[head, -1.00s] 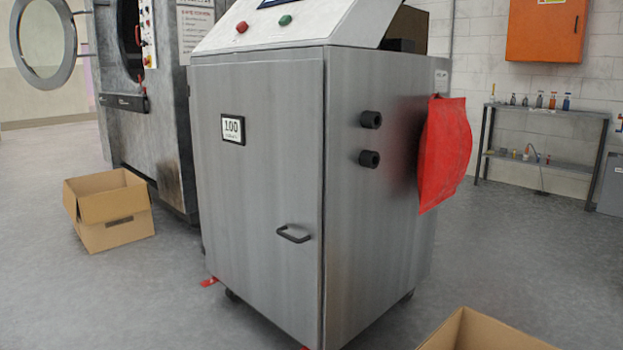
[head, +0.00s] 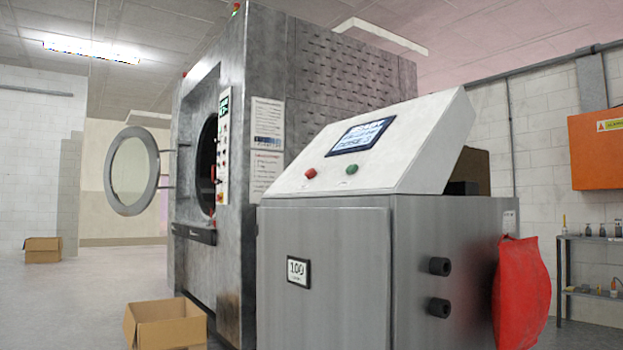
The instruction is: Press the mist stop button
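A steel cabinet (head: 322,255) with a sloped white control panel (head: 398,130) stands at the centre right of the head view. The panel carries a red button (head: 310,173), a green button (head: 352,168) and a lit display (head: 361,136). The red button sits left of the green one. I cannot read which button is labelled mist stop. More small controls sit on a panel (head: 222,150) on the large washer (head: 340,75) behind. Neither of my grippers is in view.
The washer's round door (head: 131,171) stands open at the left. A cardboard box (head: 166,325) lies on the floor before the washer, and another box (head: 42,250) is farther back. A red bag (head: 520,290) hangs on the cabinet's right side.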

